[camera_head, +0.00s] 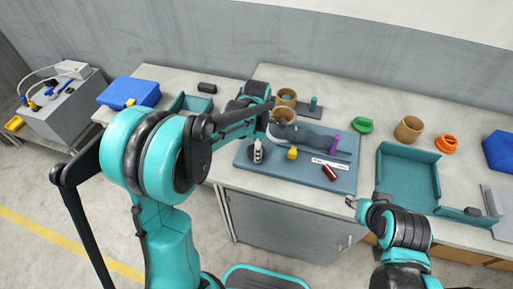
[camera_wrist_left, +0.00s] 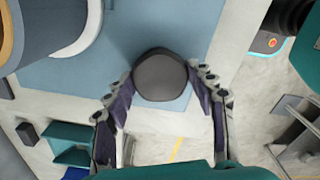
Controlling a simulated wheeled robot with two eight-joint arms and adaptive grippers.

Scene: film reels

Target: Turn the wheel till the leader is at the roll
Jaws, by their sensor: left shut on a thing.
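My left gripper (camera_wrist_left: 161,88) is shut on a dark grey round knob (camera_wrist_left: 160,72), with one finger on each side of it. The knob stands over the blue base board (camera_head: 300,179), near its left end. In the head view my left arm hides part of this spot. A grey-blue curved body with a pale rim (camera_wrist_left: 55,38) stands beside the knob in the left wrist view. A white strip (camera_head: 330,163) lies on the board. I cannot tell where the leader's end is. My right gripper (camera_head: 352,203) is small, in front of the bench; its fingers are unclear.
On the board are a yellow piece (camera_head: 292,153), a purple cylinder (camera_head: 333,143) and a dark red cylinder (camera_head: 329,173). Tan cups (camera_head: 408,129) stand behind. A teal tray (camera_head: 405,188) lies to the right, a blue box (camera_head: 130,92) to the left.

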